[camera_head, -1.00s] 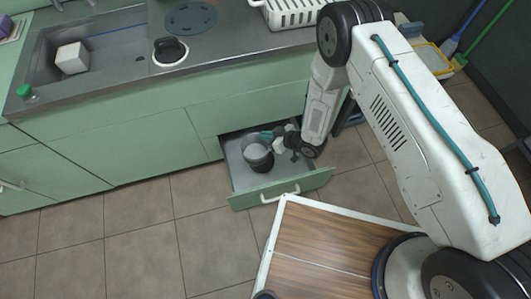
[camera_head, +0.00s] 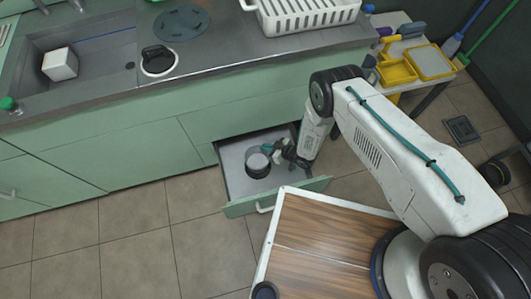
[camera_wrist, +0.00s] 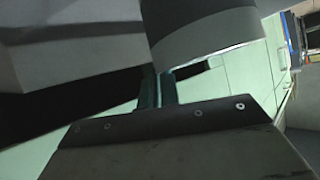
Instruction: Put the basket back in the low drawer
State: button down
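The low drawer (camera_head: 235,183) is pulled open below the counter. A small round container that I take for the basket (camera_head: 258,164), pale at the top and dark below, is inside it, toward the middle. My gripper (camera_head: 267,150) reaches into the drawer from the right, with its teal fingers at the basket's rim. In the wrist view my gripper (camera_wrist: 158,75) has its two fingers close together, meeting the edge of the basket (camera_wrist: 205,35), and looks shut on its thin wall. Whether the basket rests on the drawer floor is hard to tell.
A wooden-topped surface with a white edge (camera_head: 269,236) lies just in front of the drawer. The metal counter (camera_head: 215,58) above holds a white dish rack (camera_head: 300,15). A cart with yellow trays (camera_head: 397,72) stands at the right. Tiled floor (camera_head: 130,245) is clear at the left.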

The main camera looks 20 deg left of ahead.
jog(key=shift+f, duration=2.15)
jog(key=c, duration=1.6)
grip_release()
jog(key=shift+c, duration=0.2)
jog(key=v, duration=0.7)
jog(key=shift+d, duration=0.2)
jog(key=shift+s+r, duration=0.1)
jog(key=shift+r, duration=0.05)
